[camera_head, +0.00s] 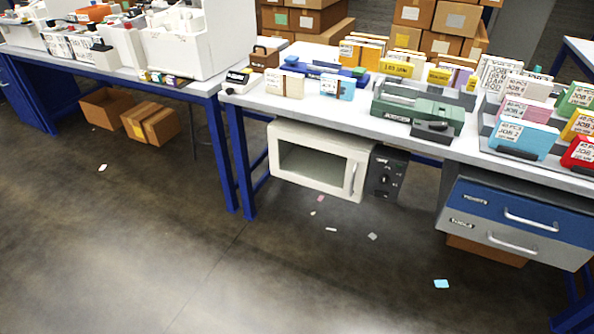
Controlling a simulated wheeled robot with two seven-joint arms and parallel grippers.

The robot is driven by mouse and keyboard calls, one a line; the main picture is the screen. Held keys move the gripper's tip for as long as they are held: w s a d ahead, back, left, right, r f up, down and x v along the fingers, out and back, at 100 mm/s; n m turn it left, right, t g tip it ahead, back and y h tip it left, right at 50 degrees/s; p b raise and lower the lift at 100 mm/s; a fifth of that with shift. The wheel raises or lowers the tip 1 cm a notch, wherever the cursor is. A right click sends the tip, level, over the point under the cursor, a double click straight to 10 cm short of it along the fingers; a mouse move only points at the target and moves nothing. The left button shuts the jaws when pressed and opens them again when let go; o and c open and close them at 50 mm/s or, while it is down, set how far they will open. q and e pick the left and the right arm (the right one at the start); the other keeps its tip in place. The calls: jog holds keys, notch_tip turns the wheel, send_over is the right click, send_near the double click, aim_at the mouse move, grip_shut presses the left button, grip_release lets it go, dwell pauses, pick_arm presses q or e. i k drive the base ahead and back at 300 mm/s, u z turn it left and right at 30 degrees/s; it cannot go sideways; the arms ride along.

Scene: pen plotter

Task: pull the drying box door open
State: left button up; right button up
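The bench top (345,109) above carries a green machine (417,105) and several labelled boxes. Blue bench legs (239,155) stand left of the drying box. A drawer unit (520,220) hangs at the right. Paper scraps lie on the otherwise open floor in front.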

aim_at(358, 162)
jog(key=u, duration=0.2)
jog(key=i, duration=1.4)
jog(key=z, duration=0.55)
